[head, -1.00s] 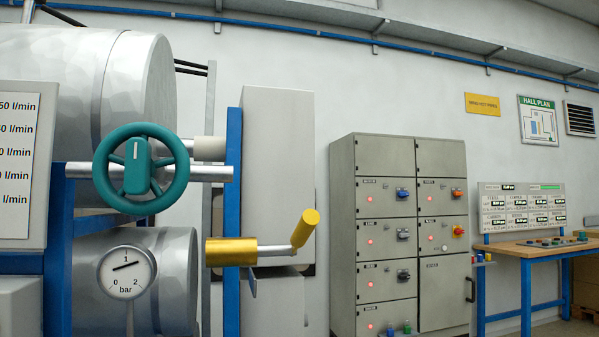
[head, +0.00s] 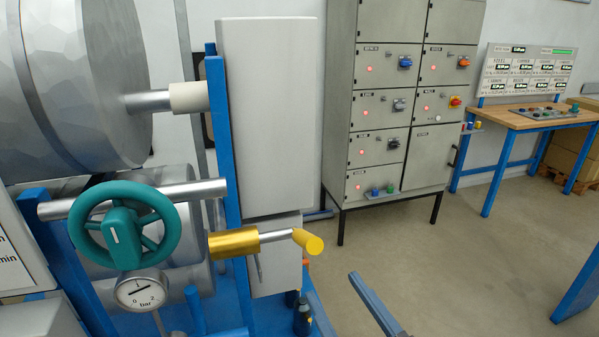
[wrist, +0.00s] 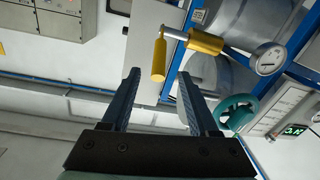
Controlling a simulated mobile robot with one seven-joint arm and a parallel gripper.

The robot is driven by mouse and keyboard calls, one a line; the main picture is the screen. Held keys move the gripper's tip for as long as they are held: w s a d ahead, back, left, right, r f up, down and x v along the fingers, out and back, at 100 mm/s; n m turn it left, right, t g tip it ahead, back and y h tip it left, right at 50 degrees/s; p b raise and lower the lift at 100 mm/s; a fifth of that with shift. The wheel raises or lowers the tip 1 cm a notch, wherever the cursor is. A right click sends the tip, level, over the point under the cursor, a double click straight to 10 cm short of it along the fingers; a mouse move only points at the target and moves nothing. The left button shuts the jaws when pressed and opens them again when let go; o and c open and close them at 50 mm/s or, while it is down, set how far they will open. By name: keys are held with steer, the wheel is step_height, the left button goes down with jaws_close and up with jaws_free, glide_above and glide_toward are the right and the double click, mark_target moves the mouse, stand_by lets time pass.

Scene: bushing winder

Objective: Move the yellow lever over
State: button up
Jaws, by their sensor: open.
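The yellow lever is a yellow grip (head: 308,241) on a bent metal rod, which comes out of a yellow sleeve (head: 234,243) on the blue frame. In the head view the grip points toward me. In the wrist view the grip (wrist: 159,61) shows ahead of my gripper (wrist: 160,76), between its two blue fingertips in the picture. The fingers are apart and empty, and do not appear to touch the grip. One blue finger also seems to show at the bottom of the head view.
A teal handwheel (head: 125,226) and a pressure gauge (head: 141,291) sit left of the lever. A tall grey panel (head: 268,115) stands behind it. A grey switch cabinet (head: 383,100) and a wooden bench (head: 535,118) stand right. The floor (head: 450,265) between is clear.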

mark_target(302, 232)
steer(key=shift+y, duration=0.3)
steer(key=p+x, duration=0.2)
steer(key=x, duration=0.2)
steer(key=p+x, duration=0.2)
steer(key=x, duration=0.2)
steer(key=r+p+x, duration=0.1)
steer(key=p+x, duration=0.1)
steer(key=x, duration=0.3)
steer(key=shift+r+p, duration=0.1)
steer(key=shift+p, duration=0.25)
jaws_close()
stand_by(0.7)
